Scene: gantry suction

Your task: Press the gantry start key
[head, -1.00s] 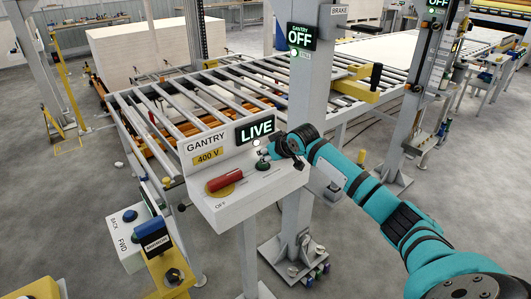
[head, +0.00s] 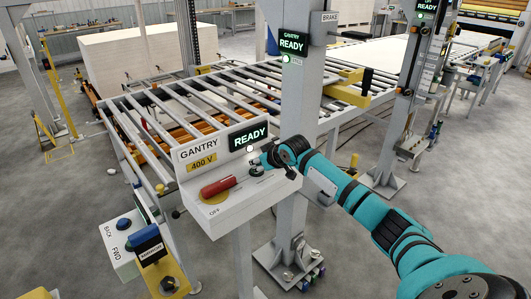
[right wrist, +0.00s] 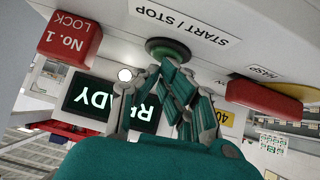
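The gantry control box (head: 240,205) carries a lit READY display (head: 248,137), a yellow 400 V label and a red handle (head: 218,187). The start key is a round green button (right wrist: 168,48) beside the START / STOP label in the right wrist view. My right gripper (right wrist: 174,72) is shut and empty, its fingertips at the key's edge; I cannot tell whether they touch it. In the head view the right gripper (head: 262,165) hangs over the key end of the box and partly hides the key. My left gripper is not in view.
A red No. 1 LOCK block (right wrist: 70,38) sits beside the key. The red handle is on its other side. A post (head: 300,110) with another READY sign (head: 293,42) stands close behind my right arm. A roller conveyor (head: 190,105) lies behind the box.

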